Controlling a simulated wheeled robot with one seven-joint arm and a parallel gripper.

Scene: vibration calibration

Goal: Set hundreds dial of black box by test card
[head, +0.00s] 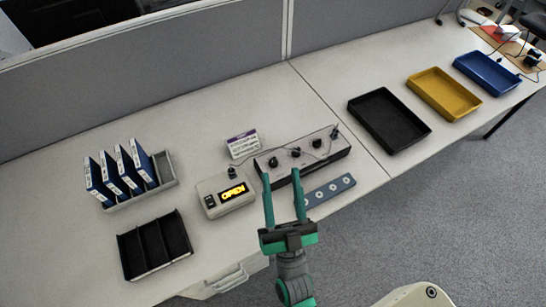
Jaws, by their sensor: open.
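The black box (339,152) is a long, low case on the table with dark knobs along its top. The knobs are too small to read their settings, and I cannot tell which one is the hundreds dial. A white card with a purple header (243,144), likely the test card, stands behind the box's left end; its text is not readable. My gripper (281,175) is open and empty. Its two green fingers point toward the box, with the tips near its front left edge; I cannot tell whether they touch it.
A grey meter (211,205) left of the box shows "OPEN" in yellow. A cable runs along the box. A blue strip with round pale spots (325,193) lies in front. Blue binders (117,170) and a black divided tray (131,262) stand left; black (388,119), yellow (443,94) and blue (487,73) trays lie right.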

